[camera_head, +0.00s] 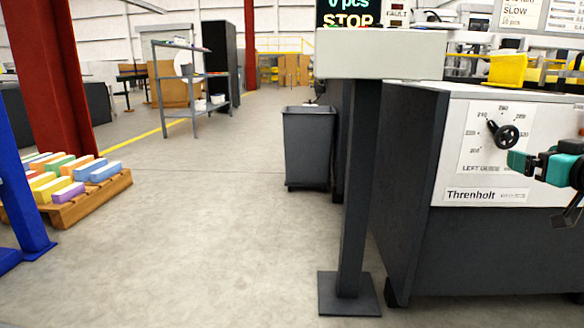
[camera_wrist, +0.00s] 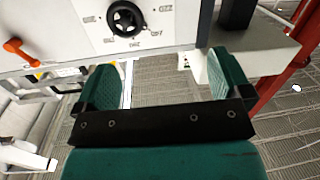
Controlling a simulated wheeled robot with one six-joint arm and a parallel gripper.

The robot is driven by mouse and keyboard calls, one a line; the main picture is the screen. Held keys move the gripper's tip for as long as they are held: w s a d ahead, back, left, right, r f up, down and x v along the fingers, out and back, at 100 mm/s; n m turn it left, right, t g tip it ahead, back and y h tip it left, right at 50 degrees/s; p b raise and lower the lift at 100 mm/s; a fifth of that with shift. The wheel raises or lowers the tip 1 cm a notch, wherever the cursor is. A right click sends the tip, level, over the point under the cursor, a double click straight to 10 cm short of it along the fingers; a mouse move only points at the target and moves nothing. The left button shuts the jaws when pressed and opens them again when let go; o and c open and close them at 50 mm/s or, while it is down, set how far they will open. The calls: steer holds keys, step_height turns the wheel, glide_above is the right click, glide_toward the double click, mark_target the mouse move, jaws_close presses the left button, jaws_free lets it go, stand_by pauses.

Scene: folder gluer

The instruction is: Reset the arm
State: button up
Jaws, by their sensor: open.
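My gripper (camera_head: 519,161) shows at the right edge of the head view, with green fingers in front of the white machine panel, just right of the black hand knob (camera_head: 505,133) on the dial marked LEFT GUIDE. In the wrist view my gripper (camera_wrist: 170,75) has its two green fingers spread apart with nothing between them. The black knob (camera_wrist: 125,18) shows there at the top, beyond the fingers and apart from them. Part of my arm is cut off by the right edge of the head view.
The machine's dark side (camera_head: 405,190) and a post with a white box top (camera_head: 380,66) stand left of the panel. A grey bin (camera_head: 308,148) is behind the post. A pallet (camera_head: 85,202) with coloured cartons is at left. The middle floor is clear. An orange-red handle (camera_wrist: 14,46) shows at the wrist view's left.

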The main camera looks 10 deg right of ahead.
steer(key=w+a+n+g+y+p, duration=0.1)
steer(key=w+a+n+g+y, duration=0.15)
steer(key=a, duration=0.75)
steer(key=w+a+n+g+y+p, duration=0.15)
steer(key=a+y, duration=0.25)
steer(key=a, duration=0.6)
steer(key=s+a+n+g+y+p, duration=0.15)
steer(key=s+a+g, duration=0.3)
steer(key=a, duration=0.45)
steer(key=s+a+n+g+y+p, duration=0.1)
steer(key=s+a+g+p, duration=0.15)
steer(key=s+a, duration=0.4)
steer(key=s+a+g+h+p, duration=0.2)
steer(key=s+a+g, duration=0.15)
steer(key=s, duration=0.45)
steer(key=s+a+g+h+p, duration=0.1)
steer(key=s+a+g, duration=0.2)
steer(key=s+a, duration=0.3)
step_height(320, 180, up, 38)
steer(key=d+p, duration=0.1)
steer(key=p, duration=3.6)
steer(key=shift+s+d+n, duration=0.3)
steer(key=shift+n, duration=0.05)
steer(key=shift+t, duration=0.25)
steer(key=shift+c, duration=0.2)
